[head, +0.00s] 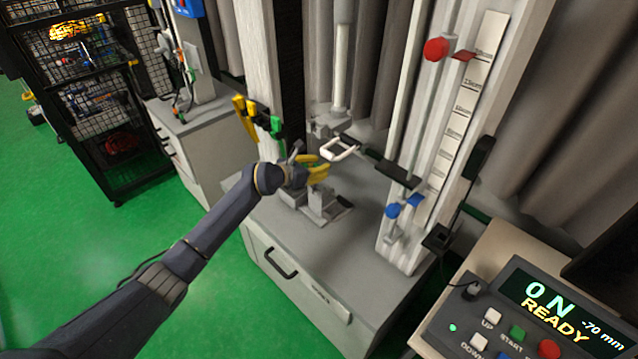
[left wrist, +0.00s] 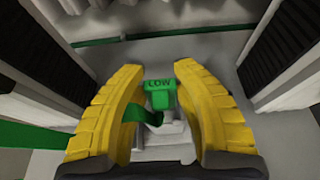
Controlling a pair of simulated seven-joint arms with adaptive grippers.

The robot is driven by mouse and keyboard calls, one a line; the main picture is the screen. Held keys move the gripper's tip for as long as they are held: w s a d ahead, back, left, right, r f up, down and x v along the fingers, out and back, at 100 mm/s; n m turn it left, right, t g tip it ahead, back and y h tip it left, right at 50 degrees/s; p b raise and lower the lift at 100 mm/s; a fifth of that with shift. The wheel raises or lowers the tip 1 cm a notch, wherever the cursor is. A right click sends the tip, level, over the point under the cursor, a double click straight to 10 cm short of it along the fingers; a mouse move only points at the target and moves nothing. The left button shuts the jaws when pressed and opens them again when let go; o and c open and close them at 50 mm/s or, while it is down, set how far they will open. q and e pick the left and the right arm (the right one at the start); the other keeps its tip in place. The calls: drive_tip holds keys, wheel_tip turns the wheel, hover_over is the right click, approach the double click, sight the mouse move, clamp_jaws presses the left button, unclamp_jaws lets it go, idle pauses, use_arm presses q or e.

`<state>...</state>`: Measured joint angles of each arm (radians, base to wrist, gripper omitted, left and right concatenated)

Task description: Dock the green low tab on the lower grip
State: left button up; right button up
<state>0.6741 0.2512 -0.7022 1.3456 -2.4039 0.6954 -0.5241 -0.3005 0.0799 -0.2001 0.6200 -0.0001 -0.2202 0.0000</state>
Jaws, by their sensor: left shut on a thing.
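My left gripper (head: 318,168) has yellow fingers and is at the grey bench, low in front of the tower. In the head view the held tab cannot be made out behind the fingers. A grey fixture (head: 320,205) stands on the bench just below the gripper; I cannot tell if it is the lower grip. My right gripper is not in view.
Yellow and green pieces (head: 277,126) hang on the post behind my gripper. A white open clamp (head: 340,149) juts out to the right. The scale column (head: 465,100) stands farther right.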

use_arm(q)
drive_tip(key=shift+f, duration=3)
drive_tip(key=shift+f, duration=0.3)
drive_tip(key=o, duration=0.9)
drive_tip(key=shift+f, duration=0.2)
drive_tip(key=shift+o, duration=0.2)
drive_tip(key=shift+r, duration=0.1)
